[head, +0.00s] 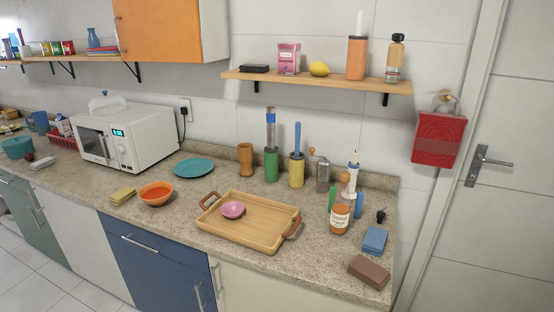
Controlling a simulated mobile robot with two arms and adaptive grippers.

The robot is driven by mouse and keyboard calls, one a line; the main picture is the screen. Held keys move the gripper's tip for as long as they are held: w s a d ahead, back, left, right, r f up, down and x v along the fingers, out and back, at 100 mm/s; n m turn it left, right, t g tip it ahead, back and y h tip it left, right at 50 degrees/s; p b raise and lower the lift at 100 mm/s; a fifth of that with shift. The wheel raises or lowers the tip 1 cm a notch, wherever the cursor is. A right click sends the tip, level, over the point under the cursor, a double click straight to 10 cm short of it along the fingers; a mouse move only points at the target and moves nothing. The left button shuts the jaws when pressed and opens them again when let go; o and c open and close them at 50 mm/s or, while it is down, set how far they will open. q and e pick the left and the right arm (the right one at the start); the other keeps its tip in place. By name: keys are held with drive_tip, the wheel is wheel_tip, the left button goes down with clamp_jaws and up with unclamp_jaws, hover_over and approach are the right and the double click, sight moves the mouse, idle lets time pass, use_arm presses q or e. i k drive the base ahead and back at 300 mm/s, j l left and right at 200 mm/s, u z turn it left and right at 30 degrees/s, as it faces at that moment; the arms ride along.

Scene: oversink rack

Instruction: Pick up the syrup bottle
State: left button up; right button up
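The likely syrup bottle (395,62) is an amber-tan bottle with a black cap and a small label. It stands upright at the right end of the wooden wall shelf (320,83). Its label is too small to read. Beside it on the left stands an orange cylinder with a tall white top (356,58). Neither of my grippers shows in the head view.
The shelf also holds a lemon (319,69), a pink box (289,58) and a black case (254,68). Below are a wooden tray (262,241), a labelled jar (340,218), a microwave (128,138) and several upright containers. A red wall box (438,138) hangs to the right.

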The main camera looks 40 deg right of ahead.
sight(342, 202)
drive_tip(key=z, duration=1.65)
drive_tip(key=i+l+u, duration=0.15)
drive_tip(key=l+u, duration=1.15)
drive_tip(key=i+l, duration=0.05)
drive_tip(key=l, duration=0.05)
